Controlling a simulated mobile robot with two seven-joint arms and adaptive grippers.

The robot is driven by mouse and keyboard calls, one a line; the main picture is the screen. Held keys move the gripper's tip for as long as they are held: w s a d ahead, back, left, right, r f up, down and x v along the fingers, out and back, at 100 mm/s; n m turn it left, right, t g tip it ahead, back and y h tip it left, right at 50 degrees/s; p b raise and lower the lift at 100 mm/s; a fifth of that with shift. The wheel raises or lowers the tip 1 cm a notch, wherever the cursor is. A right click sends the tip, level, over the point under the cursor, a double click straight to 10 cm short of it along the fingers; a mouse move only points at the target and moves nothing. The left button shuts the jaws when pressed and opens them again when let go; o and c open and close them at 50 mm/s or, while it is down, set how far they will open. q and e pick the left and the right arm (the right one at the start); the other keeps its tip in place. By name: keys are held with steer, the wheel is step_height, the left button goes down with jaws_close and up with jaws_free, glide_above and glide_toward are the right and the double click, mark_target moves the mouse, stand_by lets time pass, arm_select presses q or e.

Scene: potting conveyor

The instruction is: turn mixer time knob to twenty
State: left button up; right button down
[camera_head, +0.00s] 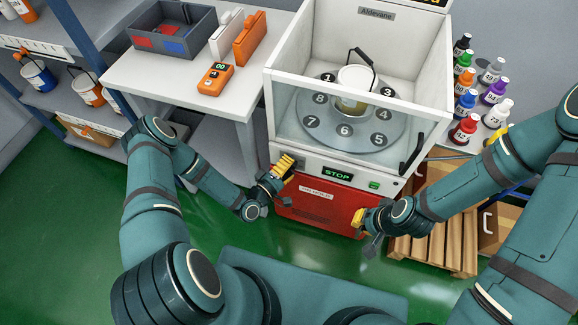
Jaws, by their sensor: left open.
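The mixer is a white and red machine (322,210) with a clear-fronted chamber on top. Its front panel has a display (337,174) reading STOP and a small green button (374,185). My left gripper (284,167), with yellow fingers, is open at the left end of this panel. It covers that part, and I cannot make out the time knob or its setting. I cannot tell whether the gripper touches the panel. My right gripper (358,217) is in front of the red lower front, at its right side. Whether its fingers are open or shut is unclear.
In the chamber, a can (352,103) stands on a numbered round plate (372,136). A white table (142,72) at the left holds a grey bin, cases and an orange device (215,79). Coloured bottles stand at the right, above a wooden pallet (437,246).

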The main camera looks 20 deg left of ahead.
arm_select(q)
jaws_close()
steer(key=shift+m, duration=0.3)
steer(key=m+g+y+p, duration=0.1)
steer(key=m+y+p, duration=0.1)
steer(key=m+p, duration=0.1)
steer(key=m+g+y+p, duration=0.1)
steer(key=m+y+p, duration=0.1)
steer(key=m, duration=0.4)
steer(key=m+y+p, duration=0.3)
steer(key=m, duration=0.1)
steer(key=shift+d+r+g+p, duration=0.3)
steer(key=shift+r+g+p, duration=0.05)
steer(key=shift+g, duration=0.05)
steer(key=shift+f+m+y+p, duration=0.1)
steer(key=shift+m+y+p, duration=0.25)
steer(key=shift+m+y, duration=1.3)
steer(key=shift+m+h, duration=0.25)
steer(key=shift+m, duration=0.1)
